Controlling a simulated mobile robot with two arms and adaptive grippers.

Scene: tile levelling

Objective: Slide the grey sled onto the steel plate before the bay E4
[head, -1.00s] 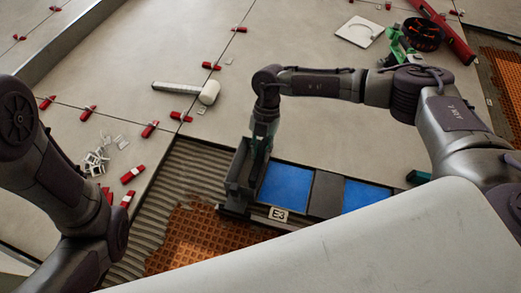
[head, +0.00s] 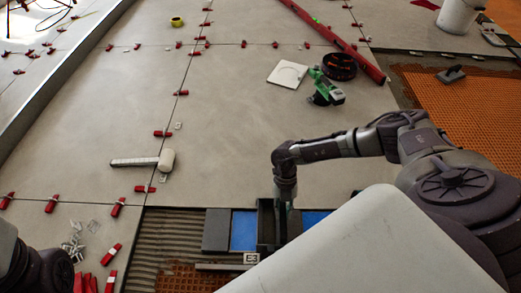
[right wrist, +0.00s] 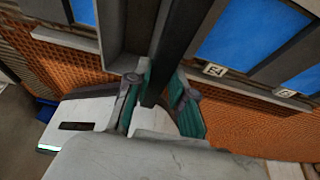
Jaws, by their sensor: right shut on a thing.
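The grey sled (head: 265,225) stands between two blue bays in the head view. My right gripper (head: 285,203) is shut on its upright dark part; the fingers also show in the right wrist view (right wrist: 158,98). The blue bay (head: 243,231) left of the sled has the label E3 (head: 250,258) in front. The blue bay (head: 312,219) to the right is partly hidden by my arm cover; its label is not readable. A dark grey plate (head: 215,231) lies left of bay E3. Any plate under the sled is hidden.
A white mallet (head: 166,160) and several red wedges (head: 118,207) lie on the pale tiles. A green tool (head: 328,92) lies further back. Ribbed mortar (head: 165,225) and orange matting (head: 185,278) lie left of the bays. The tile behind the sled is clear.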

